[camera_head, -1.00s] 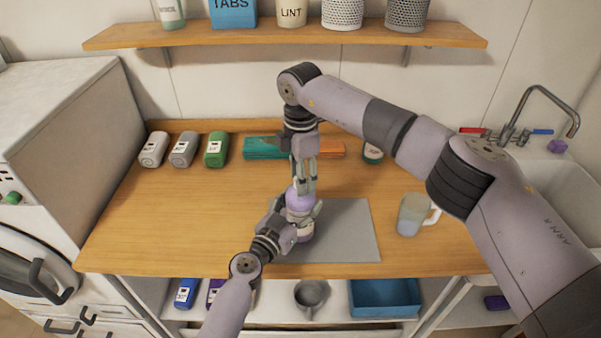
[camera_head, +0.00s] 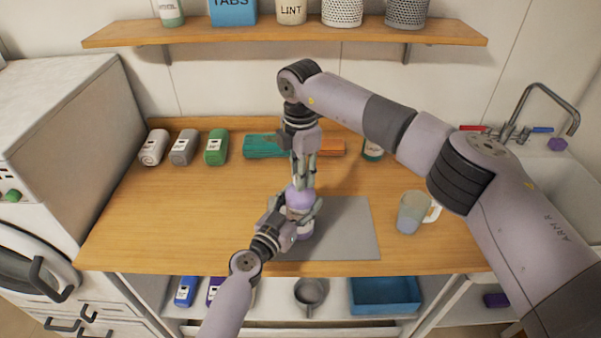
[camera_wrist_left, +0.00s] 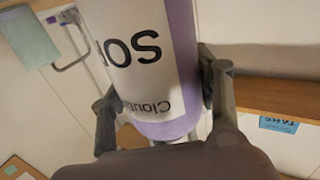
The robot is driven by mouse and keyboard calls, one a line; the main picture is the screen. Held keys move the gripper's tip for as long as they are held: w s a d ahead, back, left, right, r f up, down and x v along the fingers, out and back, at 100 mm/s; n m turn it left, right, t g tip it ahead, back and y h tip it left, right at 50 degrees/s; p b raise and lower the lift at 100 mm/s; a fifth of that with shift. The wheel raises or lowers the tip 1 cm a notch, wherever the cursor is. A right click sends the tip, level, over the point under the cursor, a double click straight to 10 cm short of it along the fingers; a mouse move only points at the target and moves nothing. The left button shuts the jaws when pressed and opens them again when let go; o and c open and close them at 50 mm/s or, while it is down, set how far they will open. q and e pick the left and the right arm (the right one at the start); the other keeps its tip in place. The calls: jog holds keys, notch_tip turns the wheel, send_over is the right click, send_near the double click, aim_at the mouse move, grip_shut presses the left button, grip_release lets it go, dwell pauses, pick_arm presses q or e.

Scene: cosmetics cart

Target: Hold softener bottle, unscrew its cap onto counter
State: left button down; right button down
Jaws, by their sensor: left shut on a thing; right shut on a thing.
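The softener bottle (camera_head: 300,200) is purple with a white label and stands upright at the left part of the grey mat (camera_head: 350,230). My left gripper (camera_head: 298,212) is shut around its body from the front left. In the left wrist view the bottle's label (camera_wrist_left: 140,50) fills the space between the two fingers (camera_wrist_left: 160,95). My right gripper (camera_head: 303,186) points straight down over the bottle and is shut on its cap. The fingers hide the cap almost wholly, so I cannot tell whether it still sits on the thread.
A mug (camera_head: 412,213) stands right of the mat. Teal cloths (camera_head: 262,146) and a jar (camera_head: 373,150) are at the back. The counter left of the mat is clear.

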jog(key=n, duration=0.9)
jog(key=shift+n, duration=0.4)
jog(key=n, duration=1.1)
jog(key=shift+n, duration=0.3)
jog(key=n, duration=0.8)
jog(key=shift+r, duration=0.1)
jog(key=n, duration=0.5)
